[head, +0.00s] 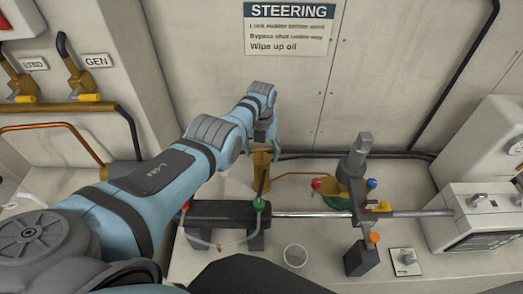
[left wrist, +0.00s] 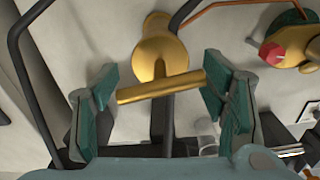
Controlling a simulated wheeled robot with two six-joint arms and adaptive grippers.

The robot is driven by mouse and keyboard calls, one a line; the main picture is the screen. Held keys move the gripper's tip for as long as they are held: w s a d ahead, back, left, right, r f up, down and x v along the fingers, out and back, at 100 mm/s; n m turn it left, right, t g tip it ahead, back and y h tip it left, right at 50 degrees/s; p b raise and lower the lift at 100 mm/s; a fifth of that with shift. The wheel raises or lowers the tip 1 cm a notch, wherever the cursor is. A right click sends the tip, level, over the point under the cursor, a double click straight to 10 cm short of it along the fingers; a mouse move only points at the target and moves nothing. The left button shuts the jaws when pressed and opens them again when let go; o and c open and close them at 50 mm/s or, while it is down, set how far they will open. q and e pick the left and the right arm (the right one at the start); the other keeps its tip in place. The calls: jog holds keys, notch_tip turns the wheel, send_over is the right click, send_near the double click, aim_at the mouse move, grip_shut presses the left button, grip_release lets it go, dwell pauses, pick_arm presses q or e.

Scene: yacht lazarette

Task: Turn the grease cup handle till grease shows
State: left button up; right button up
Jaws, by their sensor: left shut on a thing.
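The brass grease cup (head: 262,172) stands upright behind the black steering cylinder in the head view. In the left wrist view its round brass body (left wrist: 162,52) and bar-shaped handle (left wrist: 155,89) show, the bar lying crosswise and slightly tilted. My left gripper (head: 263,143) is above the cup, pointing down. In the left wrist view its green-padded fingers (left wrist: 160,88) are shut on the handle, one at each end of the bar. No grease can be made out in either view. My right gripper is not in view.
The black cylinder (head: 225,212) and its steel rod (head: 315,213) run across the bench in front of the cup. A grey-topped brass fitting (head: 355,165) stands to the right. A clear cup (head: 295,256) is in front. A STEERING sign (head: 289,28) hangs behind.

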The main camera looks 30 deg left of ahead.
pick_arm(q)
jog(key=shift+s+d+f, duration=0.1)
jog(key=o, duration=1)
jog(key=shift+c, duration=0.2)
notch_tip(320, 180, up, 12)
